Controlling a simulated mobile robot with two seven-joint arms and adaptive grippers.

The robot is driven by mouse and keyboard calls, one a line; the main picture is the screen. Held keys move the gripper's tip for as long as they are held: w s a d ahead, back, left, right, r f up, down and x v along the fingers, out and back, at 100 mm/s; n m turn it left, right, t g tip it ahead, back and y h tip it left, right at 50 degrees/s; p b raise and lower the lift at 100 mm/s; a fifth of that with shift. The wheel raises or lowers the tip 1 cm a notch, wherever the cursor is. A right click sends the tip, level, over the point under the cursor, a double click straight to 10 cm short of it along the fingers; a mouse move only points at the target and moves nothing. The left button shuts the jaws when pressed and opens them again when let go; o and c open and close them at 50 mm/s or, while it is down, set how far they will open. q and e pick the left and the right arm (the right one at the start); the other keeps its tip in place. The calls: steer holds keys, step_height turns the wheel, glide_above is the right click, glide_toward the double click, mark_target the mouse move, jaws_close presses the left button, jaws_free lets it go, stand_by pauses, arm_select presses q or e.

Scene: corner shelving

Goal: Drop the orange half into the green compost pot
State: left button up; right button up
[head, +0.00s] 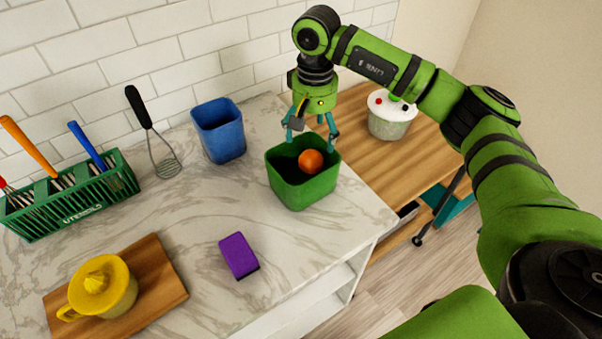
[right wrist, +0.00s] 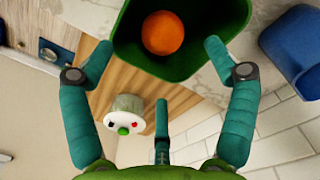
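The orange half (head: 311,161) shows inside the green compost pot (head: 303,192), near its right side. The pot stands on the marble counter by its right edge. In the right wrist view the orange half (right wrist: 163,33) lies within the dark inside of the pot (right wrist: 187,74), beyond my fingertips. My right gripper (head: 310,140) is above the back of the pot with its fingers pointing down. Its fingers are spread wide and nothing is between them, as the right wrist view shows (right wrist: 158,60). My left gripper is not in view.
A blue container (head: 219,131) stands left of the pot, with a whisk (head: 163,150) beside it. A purple block (head: 238,255), a yellow juicer (head: 103,288) on a board (head: 158,281) and a green utensil rack (head: 75,200) are further left. A white-topped tub (head: 390,117) stands on the wooden surface at right.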

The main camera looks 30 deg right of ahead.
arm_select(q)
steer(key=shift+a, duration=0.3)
arm_select(e)
steer(key=shift+r, duration=0.1)
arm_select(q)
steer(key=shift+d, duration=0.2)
arm_select(e)
step_height(320, 180, up, 12)
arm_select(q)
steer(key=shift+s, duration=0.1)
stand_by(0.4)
